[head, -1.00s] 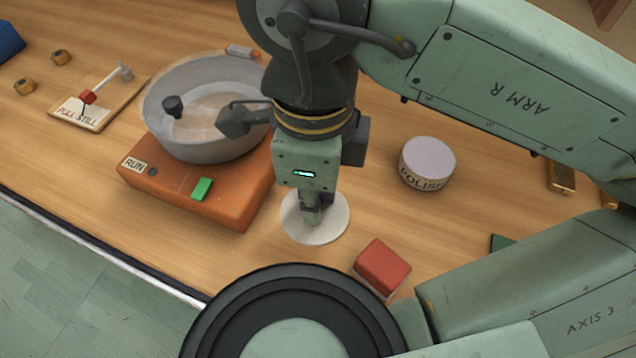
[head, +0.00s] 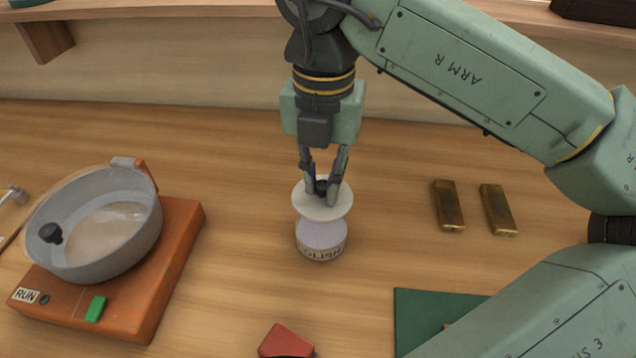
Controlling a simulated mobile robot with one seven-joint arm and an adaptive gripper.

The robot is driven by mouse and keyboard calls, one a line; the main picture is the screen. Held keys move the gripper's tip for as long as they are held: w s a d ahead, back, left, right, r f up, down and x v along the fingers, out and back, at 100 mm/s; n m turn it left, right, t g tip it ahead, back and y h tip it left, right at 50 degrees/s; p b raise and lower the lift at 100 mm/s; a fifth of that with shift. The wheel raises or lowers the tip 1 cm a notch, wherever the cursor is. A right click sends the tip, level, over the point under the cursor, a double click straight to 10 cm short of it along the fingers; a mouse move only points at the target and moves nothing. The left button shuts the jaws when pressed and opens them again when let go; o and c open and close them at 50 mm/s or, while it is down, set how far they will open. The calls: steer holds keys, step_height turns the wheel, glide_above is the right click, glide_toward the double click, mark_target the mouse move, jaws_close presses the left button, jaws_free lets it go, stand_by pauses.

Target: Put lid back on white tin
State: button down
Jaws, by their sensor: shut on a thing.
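The white tin (head: 321,246), labelled with dark letters that read partly as "POLISH", stands upright on the wooden bench. Its pale top is partly covered in this view. The white round lid (head: 310,207) is in my gripper (head: 324,190), which is shut on the dark knob at the lid's middle. The lid appears above and slightly behind the tin, overlapping its far edge in the picture. I cannot tell whether the lid touches the tin.
An orange machine (head: 178,255) with a grey pan (head: 140,235) stands at the left. A red block (head: 286,341) lies in front. Two brass bars (head: 448,206) and a green mat (head: 420,315) lie at the right. Bench between them is clear.

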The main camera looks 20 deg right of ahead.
mark_target(322, 198)
steer(key=shift+f+b, duration=1.6)
steer(key=shift+f, duration=1)
steer(key=shift+f+b, duration=0.55)
steer(key=shift+b, duration=0.45)
steer(key=shift+f+b, duration=0.2)
steer(key=shift+b, duration=0.35)
stand_by(0.4)
steer(key=c, duration=1.4)
jaws_free()
steer(key=shift+c, duration=0.2)
steer(key=shift+o, duration=0.5)
